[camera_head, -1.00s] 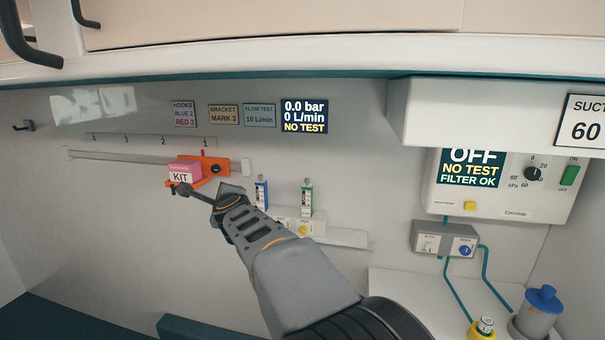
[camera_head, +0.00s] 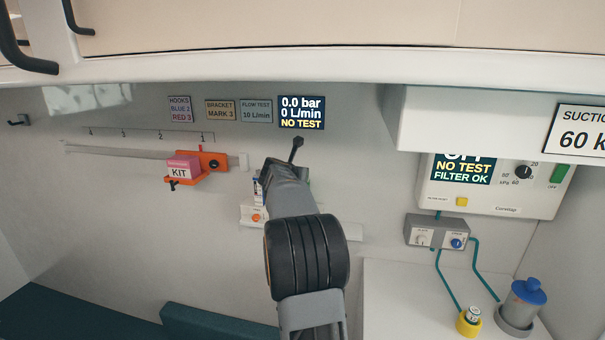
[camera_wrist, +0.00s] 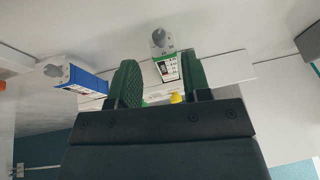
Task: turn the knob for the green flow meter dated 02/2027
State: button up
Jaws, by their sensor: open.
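The green flow meter (camera_wrist: 168,68) shows in the wrist view between and beyond my open fingers; its label is too small to read a date. A yellow knob (camera_wrist: 176,98) shows low between the fingers, partly hidden by my gripper (camera_wrist: 160,84). The blue flow meter (camera_wrist: 82,78) is left of the fingers. Nothing is held.
A display (camera_head: 301,112) reads 0.0 bar, 0 L/min, NO TEST. A sign (camera_head: 256,111) reads FLOW TEST 10 L/min. An orange bracket (camera_head: 212,162) with a pink KIT box (camera_head: 183,167) sits on the rail at left. A suction unit (camera_head: 495,185) is at right.

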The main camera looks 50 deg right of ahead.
jog(key=shift+p+x, duration=0.65)
jog(key=shift+x, duration=2.3)
grip_shut()
